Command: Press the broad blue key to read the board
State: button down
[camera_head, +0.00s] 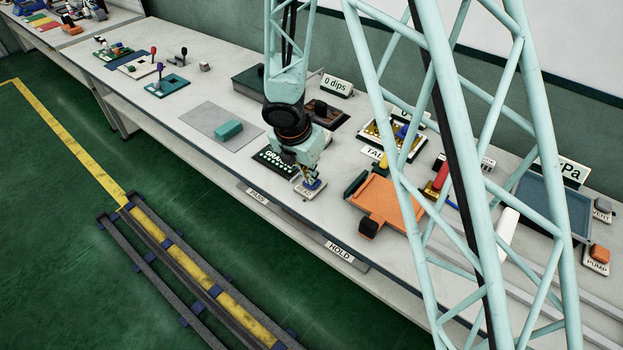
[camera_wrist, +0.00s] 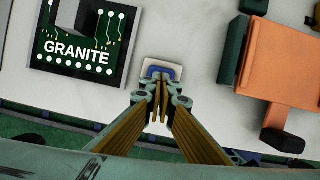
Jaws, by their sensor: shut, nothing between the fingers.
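The broad blue key (camera_head: 313,184) sits on a small white plate lettered READ (camera_head: 304,193) near the front of the bench. In the wrist view the blue key (camera_wrist: 158,72) shows as a blue edge just past my fingertips, which hide part of it. My gripper (camera_head: 308,178) is shut and empty, pointing down over the key; it also shows in the wrist view (camera_wrist: 158,100). I cannot tell whether the tips touch the key. The green board (camera_head: 262,157) lettered GRANITE lies just left of the key, and it is plain in the wrist view (camera_wrist: 80,68).
An orange tray (camera_head: 383,197) with dark blocks stands right of the key. A sign (camera_head: 337,85) behind reads "0 dips". A teal block (camera_head: 229,130) lies on a grey mat (camera_head: 205,118) to the left. PASS (camera_head: 257,194) and HOLD (camera_head: 339,251) labels mark the bench's front edge.

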jog(key=shift+r+p, duration=2.85)
jog(key=shift+r, duration=0.2)
jog(key=shift+r, duration=0.1)
jog(key=v, duration=1.1)
jog(key=shift+r, duration=0.35)
jog(key=shift+s, duration=0.15)
